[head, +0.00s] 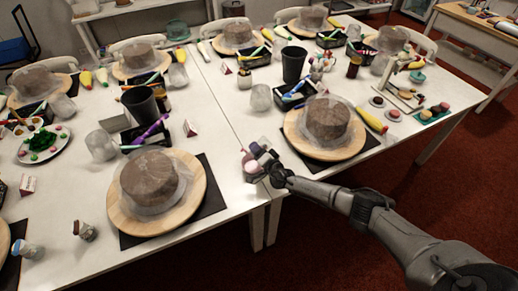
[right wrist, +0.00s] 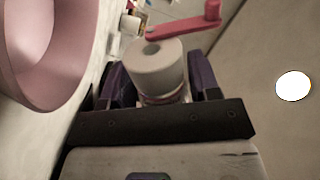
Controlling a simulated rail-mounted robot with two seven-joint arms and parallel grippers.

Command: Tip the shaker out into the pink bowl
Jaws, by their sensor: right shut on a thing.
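The pink bowl (head: 251,168) is small at the front edge of the table in the head view, close beside my right gripper (head: 262,156). In the right wrist view the pink bowl (right wrist: 42,55) is large at the left, partly cut off by the frame. My right gripper is shut on the shaker (right wrist: 158,68), a pale cylinder with a dark hole in its end, between dark purple fingers. The shaker looks tilted and apart from the bowl; its exact angle I cannot tell. The bowl's contents are hidden. My left gripper is not in view.
A cake on a wooden turntable (head: 190,205) stands left of the gripper, another turntable (head: 295,135) at its right. A pinkish-red bar (right wrist: 185,25) lies beyond the held shaker. The red floor is clear at right.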

